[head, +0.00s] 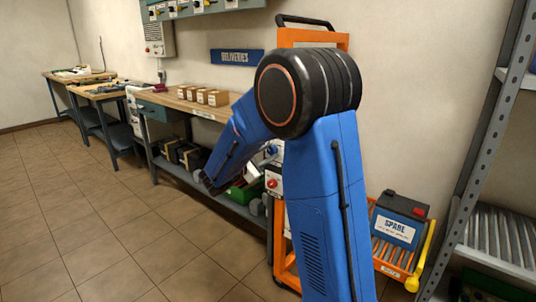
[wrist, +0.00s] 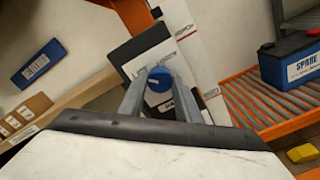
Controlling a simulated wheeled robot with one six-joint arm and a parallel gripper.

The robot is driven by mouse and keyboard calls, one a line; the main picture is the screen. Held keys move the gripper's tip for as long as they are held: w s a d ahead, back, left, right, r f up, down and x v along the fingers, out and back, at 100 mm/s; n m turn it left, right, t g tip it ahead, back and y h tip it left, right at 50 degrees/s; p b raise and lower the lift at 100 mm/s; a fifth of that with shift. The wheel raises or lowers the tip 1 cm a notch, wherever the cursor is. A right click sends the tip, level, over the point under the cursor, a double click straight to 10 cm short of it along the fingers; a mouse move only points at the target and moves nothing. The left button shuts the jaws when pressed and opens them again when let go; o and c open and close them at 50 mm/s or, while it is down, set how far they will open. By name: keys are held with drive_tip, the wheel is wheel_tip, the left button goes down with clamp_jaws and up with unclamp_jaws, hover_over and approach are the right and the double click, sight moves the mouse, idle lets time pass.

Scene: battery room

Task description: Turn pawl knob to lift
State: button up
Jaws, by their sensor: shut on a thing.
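The blue round pawl knob (wrist: 158,78) with a pale pointer line shows in the middle of the wrist view. It sits on a small white label plate on a dark panel (wrist: 130,52). My gripper (wrist: 157,88) has its two grey fingers on either side of the knob, shut on it. The fingers hide parts of the knob's sides and the label. In the head view my gripper (head: 268,152) is small and partly hidden by my blue arm, close to the orange-framed lift (head: 284,258).
A red knob (head: 272,183) is on the lift's white panel. A roller deck (wrist: 262,98) holds a dark blue SPARE battery (wrist: 290,62). The workbench (head: 190,103) with several cardboard boxes stands left of the lift. A grey rack (head: 484,130) is at right. The left floor is clear.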

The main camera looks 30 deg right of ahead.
drive_tip(key=shift+f, duration=0.1)
drive_tip(key=o, duration=1.1)
drive_tip(key=shift+c, duration=0.2)
drive_tip(key=shift+a, duration=0.15)
drive_tip(key=v, duration=1.7)
drive_tip(key=shift+s, duration=0.1)
drive_tip(key=s+d+f+m+g+y, duration=0.2)
drive_tip(key=s+d+m+g+y, duration=0.15)
drive_tip(key=s, duration=0.75)
drive_tip(key=s+d+f+m+g+y, duration=0.2)
drive_tip(key=s+d+m+y, duration=0.2)
drive_tip(key=s, duration=0.6)
drive_tip(key=s+a+f+m+t+y, duration=0.2)
drive_tip(key=s+a+m+t+y, duration=0.2)
drive_tip(key=s+a+m+y, duration=0.3)
drive_tip(key=s+a+y, duration=0.2)
drive_tip(key=s+a, duration=0.1)
drive_tip(key=s, duration=0.2)
drive_tip(key=shift+s, duration=0.4)
